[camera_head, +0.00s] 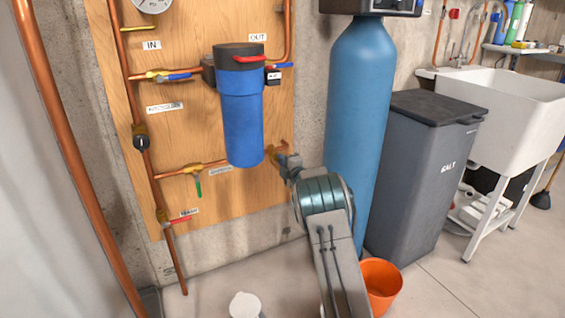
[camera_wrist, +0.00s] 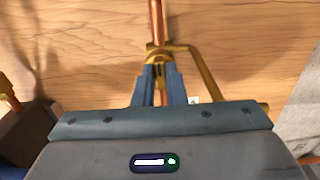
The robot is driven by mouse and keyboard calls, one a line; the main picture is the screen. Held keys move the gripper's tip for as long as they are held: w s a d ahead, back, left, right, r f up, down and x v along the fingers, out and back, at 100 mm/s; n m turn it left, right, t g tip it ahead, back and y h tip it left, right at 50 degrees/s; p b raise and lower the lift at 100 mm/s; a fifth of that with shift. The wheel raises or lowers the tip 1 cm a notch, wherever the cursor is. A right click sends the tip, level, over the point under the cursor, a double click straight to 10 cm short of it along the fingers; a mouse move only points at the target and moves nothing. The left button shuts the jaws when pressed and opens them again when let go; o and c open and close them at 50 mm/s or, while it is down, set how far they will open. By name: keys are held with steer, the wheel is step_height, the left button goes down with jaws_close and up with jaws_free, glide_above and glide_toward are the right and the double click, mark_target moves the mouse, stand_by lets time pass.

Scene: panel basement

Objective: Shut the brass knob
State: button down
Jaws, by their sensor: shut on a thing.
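My gripper (camera_wrist: 158,85) is shut on a small brass part, which looks like the brass knob (camera_wrist: 158,57), in front of the wooden board. The knob shows between the two blue-grey fingertips and partly above them. A copper pipe (camera_wrist: 156,18) runs up from it, and a bent brass pipe (camera_wrist: 190,52) leads off to the right. In the head view my gripper (camera_head: 284,160) is at the board's lower right, just right of the blue filter housing (camera_head: 243,125). There the knob is hidden by my gripper.
Other valves on the board have a blue handle (camera_head: 178,77), a green handle (camera_head: 198,186) and a red handle (camera_head: 181,220). A tall blue tank (camera_head: 358,110) and a grey salt bin (camera_head: 415,170) stand right of my arm. An orange bucket (camera_head: 382,283) is on the floor beside it.

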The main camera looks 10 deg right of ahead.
steer(key=c, duration=1.5)
jaws_free()
steer(key=p+v, duration=0.3)
steer(key=v, duration=1)
steer(key=shift+s+d, duration=0.2)
steer(key=shift+s, duration=0.15)
